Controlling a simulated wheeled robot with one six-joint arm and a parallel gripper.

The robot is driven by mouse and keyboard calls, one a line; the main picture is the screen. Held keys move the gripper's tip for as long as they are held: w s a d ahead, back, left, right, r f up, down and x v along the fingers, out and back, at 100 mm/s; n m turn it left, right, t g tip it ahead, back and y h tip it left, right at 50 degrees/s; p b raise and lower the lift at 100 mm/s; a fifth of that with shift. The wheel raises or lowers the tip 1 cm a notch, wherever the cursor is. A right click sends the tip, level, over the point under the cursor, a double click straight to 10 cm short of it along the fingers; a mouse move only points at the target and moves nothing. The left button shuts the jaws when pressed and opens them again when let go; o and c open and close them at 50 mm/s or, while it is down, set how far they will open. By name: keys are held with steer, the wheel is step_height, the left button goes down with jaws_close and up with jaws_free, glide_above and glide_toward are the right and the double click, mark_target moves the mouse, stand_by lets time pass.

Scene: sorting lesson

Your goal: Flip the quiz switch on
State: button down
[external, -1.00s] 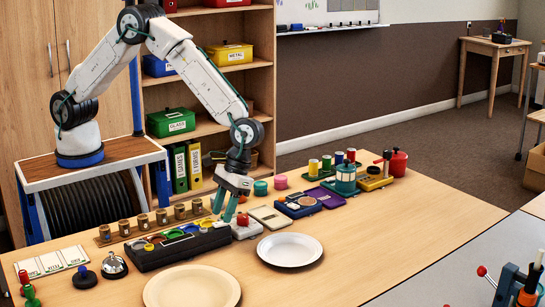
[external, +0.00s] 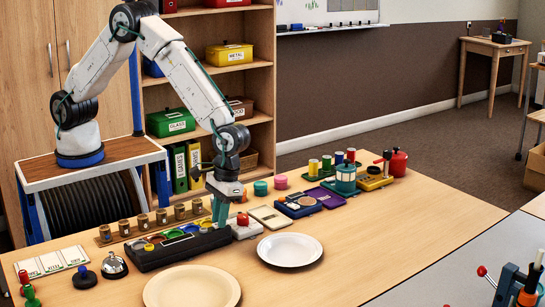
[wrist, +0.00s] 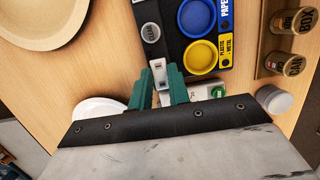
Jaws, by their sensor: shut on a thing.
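The black quiz panel (external: 165,249) lies on the table with a row of coloured buttons. My gripper (external: 219,218) points down at the panel's right end. In the wrist view, the green fingers of my gripper (wrist: 160,88) are closed around a small pale grey switch piece (wrist: 159,71) at the panel's edge. The switch's base is partly hidden by the fingers, and I cannot tell which way it is set. A grey CLEAR button (wrist: 150,32) sits just beyond it, with yellow (wrist: 201,56) and blue (wrist: 197,17) buttons beside.
A white box with a red button (external: 243,221) stands close to the right of my gripper. A white plate (external: 290,250) and a beige plate (external: 192,288) lie in front. Small brown canisters (external: 162,217) line up behind the panel.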

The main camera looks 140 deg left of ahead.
steer(key=shift+d+y, duration=0.15)
steer(key=shift+y, duration=0.45)
steer(key=c, duration=1.3)
jaws_free()
steer(key=r, duration=0.7)
steer(key=shift+a+r, duration=0.4)
